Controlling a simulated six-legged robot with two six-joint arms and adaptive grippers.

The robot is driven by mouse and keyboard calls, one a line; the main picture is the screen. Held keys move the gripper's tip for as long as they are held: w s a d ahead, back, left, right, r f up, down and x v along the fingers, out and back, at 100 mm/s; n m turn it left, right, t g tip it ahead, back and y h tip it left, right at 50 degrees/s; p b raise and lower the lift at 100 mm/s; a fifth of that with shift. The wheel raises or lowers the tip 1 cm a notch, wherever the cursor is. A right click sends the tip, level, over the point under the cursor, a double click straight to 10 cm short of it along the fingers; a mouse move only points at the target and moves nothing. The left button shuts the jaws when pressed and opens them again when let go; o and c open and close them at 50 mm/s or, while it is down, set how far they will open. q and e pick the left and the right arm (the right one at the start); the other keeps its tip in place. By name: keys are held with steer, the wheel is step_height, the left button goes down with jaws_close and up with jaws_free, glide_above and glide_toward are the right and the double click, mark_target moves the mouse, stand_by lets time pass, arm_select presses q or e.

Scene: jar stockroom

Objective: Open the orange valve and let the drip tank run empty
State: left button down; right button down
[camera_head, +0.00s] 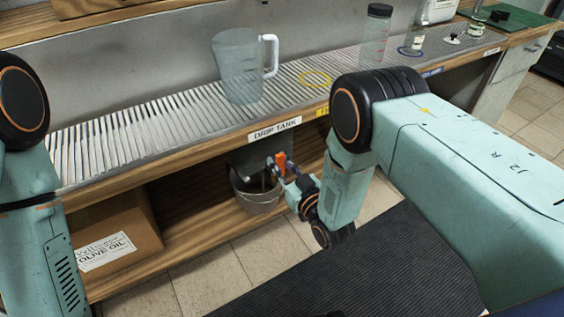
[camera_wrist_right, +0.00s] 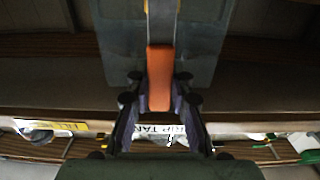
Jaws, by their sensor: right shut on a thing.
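The orange valve handle (camera_head: 281,160) is under the counter's front edge, just below the "DRIP TANK" label (camera_head: 275,129). My right gripper (camera_head: 279,168) is shut on the handle. In the right wrist view the handle (camera_wrist_right: 160,78) lies between the two fingers (camera_wrist_right: 159,100). The grey drip tank (camera_head: 250,156) is mostly hidden in shadow; it also shows behind the handle in the right wrist view (camera_wrist_right: 115,45). A metal bucket (camera_head: 259,203) stands below the tank. My left gripper is out of view.
A clear measuring jug (camera_head: 236,68) stands on the ribbed drain counter (camera_head: 160,123), with a yellow ring (camera_head: 315,79) to its right. A dark-lidded jar (camera_head: 376,38) stands farther back. A cardboard olive oil box (camera_head: 125,228) sits on the lower shelf, left of the bucket.

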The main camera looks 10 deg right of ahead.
stand_by(0.4)
steer(key=c, duration=1.2)
jaws_free()
steer(key=shift+o, duration=0.2)
steer(key=v, duration=1.2)
